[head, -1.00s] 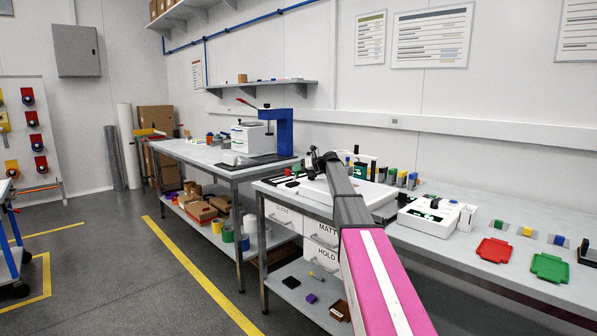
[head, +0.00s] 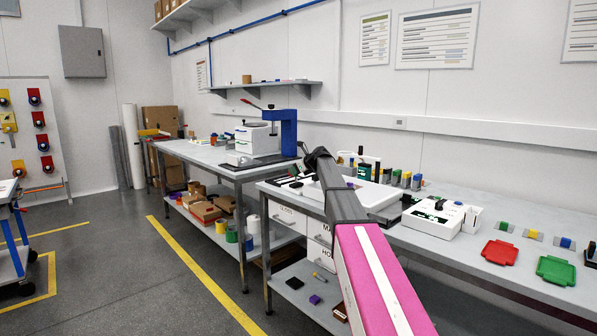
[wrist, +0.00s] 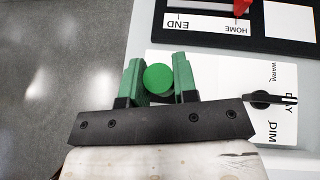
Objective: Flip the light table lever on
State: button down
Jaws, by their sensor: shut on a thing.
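In the wrist view, my gripper (wrist: 158,82) has its two green-padded fingers on either side of a round green knob (wrist: 158,78), shut on it. The knob looks like the end of the lever; its shaft is hidden beneath it. It stands at the left edge of a white panel (wrist: 205,72) marked WARM, DAY and DIM. A black dial (wrist: 260,98) sits on that panel to the right. In the head view, my arm covers the gripper and the lever.
A black board (wrist: 218,38) with END and HOME marks and a red pointer (wrist: 242,6) lies beyond the panel. In the head view, a white device (head: 440,216), a red tray (head: 499,253) and a green tray (head: 556,270) stand on the bench to the right. Floor is open at left.

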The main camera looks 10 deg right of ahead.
jog(key=shift+s+a+f+n+t+h, duration=0.2)
jog(key=shift+s+a+n+t+h, duration=0.2)
jog(key=shift+s+a+n+h, duration=0.3)
jog(key=shift+s+a+f+n+t+h, duration=0.3)
jog(key=shift+a+n+t+h, duration=0.2)
jog(key=shift+a+n, duration=0.1)
jog(key=c, duration=0.9)
grip_release()
jog(key=v, duration=1)
jog(key=shift+s+d+r, duration=0.1)
jog(key=shift+s+r, duration=0.05)
jog(key=shift+s, duration=0.15)
